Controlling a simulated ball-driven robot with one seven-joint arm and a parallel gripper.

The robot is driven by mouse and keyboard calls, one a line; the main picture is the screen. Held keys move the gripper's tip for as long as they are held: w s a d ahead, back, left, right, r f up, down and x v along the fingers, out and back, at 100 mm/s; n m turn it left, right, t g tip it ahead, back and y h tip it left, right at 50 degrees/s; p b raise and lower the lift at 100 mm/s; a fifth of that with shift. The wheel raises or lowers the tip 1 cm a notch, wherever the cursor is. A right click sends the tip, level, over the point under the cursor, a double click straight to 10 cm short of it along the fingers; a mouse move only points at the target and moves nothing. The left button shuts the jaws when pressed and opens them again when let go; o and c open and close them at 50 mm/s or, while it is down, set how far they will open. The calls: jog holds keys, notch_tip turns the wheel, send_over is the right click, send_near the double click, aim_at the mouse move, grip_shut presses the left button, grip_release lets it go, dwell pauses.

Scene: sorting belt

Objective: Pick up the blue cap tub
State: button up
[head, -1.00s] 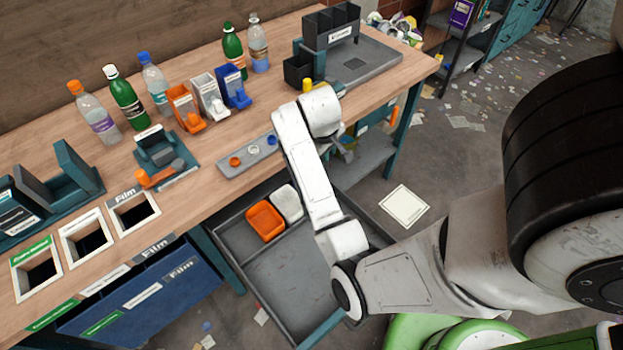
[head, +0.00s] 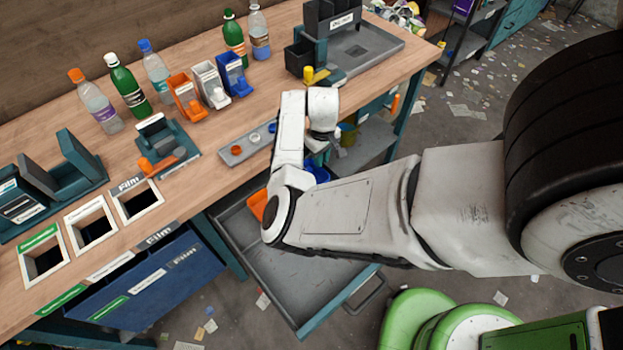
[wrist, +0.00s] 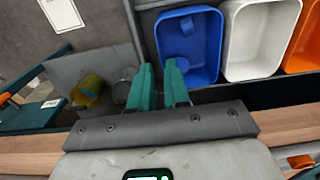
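The blue cap tub (wrist: 205,50) is in the wrist view, first in a row with a white tub (wrist: 235,50) and an orange tub (wrist: 303,52). A small blue cap shows inside it. In the head view part of the blue tub (head: 318,172) shows behind my arm, in the open drawer. My gripper (wrist: 158,66) has its two green fingers apart with nothing held. The right fingertip overlaps the tub's near left corner in the picture, and the left one is outside the tub. I cannot tell whether they touch it. My arm hides most of the gripper in the head view.
The grey drawer (head: 310,285) is pulled out below the workbench, its front part bare. The bench edge lies close to my arm. On the bench are a grey cap tray (head: 240,152), dispensers and bottles. A lower shelf (head: 365,155) is to the right.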

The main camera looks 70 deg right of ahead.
jog(key=shift+a+f, duration=0.1)
jog(key=shift+f, duration=2.45)
jog(key=shift+c, duration=0.4)
grip_shut()
